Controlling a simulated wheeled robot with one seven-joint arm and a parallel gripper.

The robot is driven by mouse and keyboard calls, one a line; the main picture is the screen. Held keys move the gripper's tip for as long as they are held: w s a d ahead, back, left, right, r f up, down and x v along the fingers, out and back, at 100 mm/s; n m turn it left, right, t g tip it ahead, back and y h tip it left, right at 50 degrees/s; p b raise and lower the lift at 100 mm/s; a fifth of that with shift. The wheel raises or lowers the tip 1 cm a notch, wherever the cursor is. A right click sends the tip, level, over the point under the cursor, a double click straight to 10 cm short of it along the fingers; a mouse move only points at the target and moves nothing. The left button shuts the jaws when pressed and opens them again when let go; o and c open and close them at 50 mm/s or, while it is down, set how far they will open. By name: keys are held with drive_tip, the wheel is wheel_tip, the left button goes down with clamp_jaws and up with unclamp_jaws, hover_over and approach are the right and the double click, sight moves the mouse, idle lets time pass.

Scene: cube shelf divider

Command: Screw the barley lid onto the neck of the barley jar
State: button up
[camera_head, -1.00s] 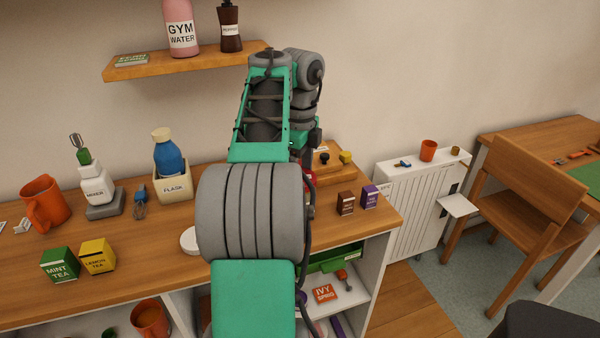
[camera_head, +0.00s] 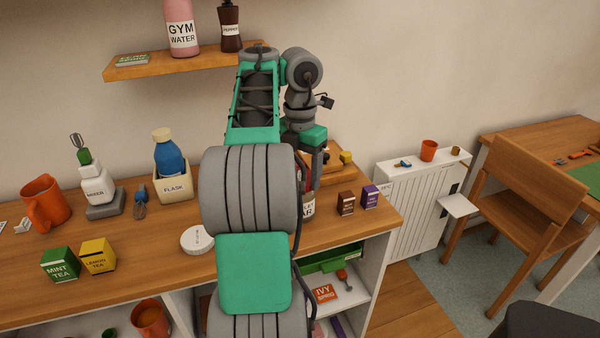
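A white round lid (camera_head: 196,239) with small lettering on its top lies on the wooden counter, just left of my arm. A jar with a white label (camera_head: 309,208) stands on the counter right of my arm. Only a strip of it shows, with the label's last letters; its neck is hidden. My gripper (camera_head: 314,180) points down near the jar, to the right of and farther back than the lid. Its fingers are dark and partly covered by my arm, so I cannot tell whether they are open or whether anything is between them.
Brown (camera_head: 346,203) and purple (camera_head: 370,197) boxes stand right of the jar. A wooden stand (camera_head: 325,172) is behind the gripper. Mint tea (camera_head: 60,264) and lemon tea (camera_head: 98,255) boxes, a flask holder (camera_head: 174,188) and a mixer (camera_head: 98,187) stand to the left.

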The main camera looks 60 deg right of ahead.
sight(300, 177)
drive_tip(key=o, duration=1.7)
wheel_tip(300, 177, up, 3)
drive_tip(key=p, duration=0.3)
drive_tip(key=shift+r, duration=0.15)
drive_tip(key=s+a, duration=0.1)
drive_tip(key=a, duration=0.2)
drive_tip(key=s+a, duration=0.2)
drive_tip(key=a, duration=0.1)
drive_tip(key=s+a, duration=0.1)
drive_tip(key=a, duration=0.2)
drive_tip(key=shift+s+f, duration=0.2)
drive_tip(key=shift+s, duration=0.1)
drive_tip(key=s+a, duration=0.1)
drive_tip(key=a, duration=0.2)
drive_tip(key=s+a, duration=0.2)
drive_tip(key=a, duration=0.1)
drive_tip(key=s+a, duration=0.1)
drive_tip(key=a, duration=0.1)
drive_tip(key=shift+s+a, duration=0.3)
drive_tip(key=shift+a, duration=0.1)
